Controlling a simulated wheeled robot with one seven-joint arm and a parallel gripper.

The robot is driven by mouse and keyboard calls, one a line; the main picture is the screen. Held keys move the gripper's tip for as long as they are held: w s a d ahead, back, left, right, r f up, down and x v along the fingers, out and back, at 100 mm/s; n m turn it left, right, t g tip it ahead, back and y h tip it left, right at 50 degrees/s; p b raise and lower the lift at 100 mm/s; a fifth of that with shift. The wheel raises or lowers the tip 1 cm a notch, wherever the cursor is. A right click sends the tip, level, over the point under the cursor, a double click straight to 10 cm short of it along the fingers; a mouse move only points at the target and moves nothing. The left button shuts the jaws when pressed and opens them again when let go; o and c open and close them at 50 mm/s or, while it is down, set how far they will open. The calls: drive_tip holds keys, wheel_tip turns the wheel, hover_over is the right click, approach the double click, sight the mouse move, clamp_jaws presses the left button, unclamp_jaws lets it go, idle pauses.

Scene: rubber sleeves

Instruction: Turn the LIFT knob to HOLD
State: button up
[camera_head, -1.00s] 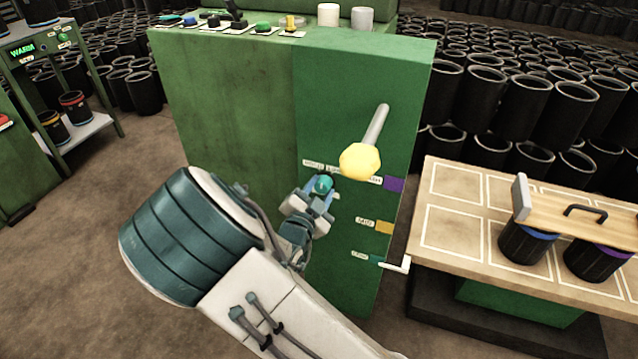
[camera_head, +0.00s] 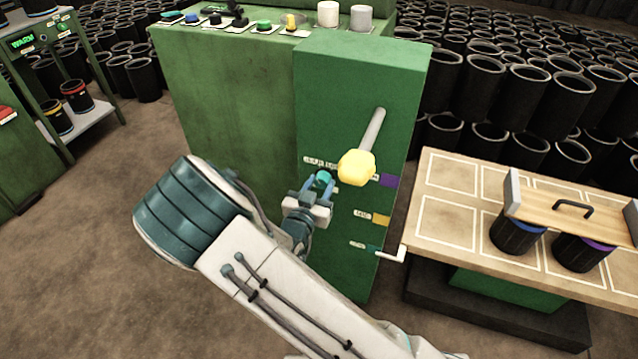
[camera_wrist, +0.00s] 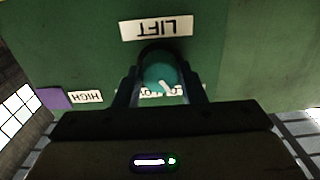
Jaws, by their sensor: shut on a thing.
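The round teal LIFT knob (camera_head: 323,178) is on the front of the green cabinet (camera_head: 340,90), below and left of a yellow-ended lever. In the wrist view the knob (camera_wrist: 158,70) sits below an upside-down LIFT label (camera_wrist: 156,27), and its white pointer mark (camera_wrist: 166,87) slants to the lower right. My gripper (camera_head: 320,184) is shut on the knob, one finger on each side; it also shows in the wrist view (camera_wrist: 160,80). A label just below the knob there is partly hidden, so I cannot read which setting the mark meets.
The yellow-ended lever (camera_head: 357,167) juts out close to the right of my gripper. A white handle (camera_head: 391,254) sticks out lower down. A wooden table (camera_head: 447,221) with a tray and dark sleeves stands right. Open floor lies left.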

idle(0.4)
drive_tip(key=o, duration=1)
drive_tip(key=p+v, duration=0.1)
drive_tip(key=v, duration=1.2)
drive_tip(key=shift+s+a+p, duration=0.1)
drive_tip(key=shift+s+p, duration=0.2)
drive_tip(key=shift+s, duration=0.1)
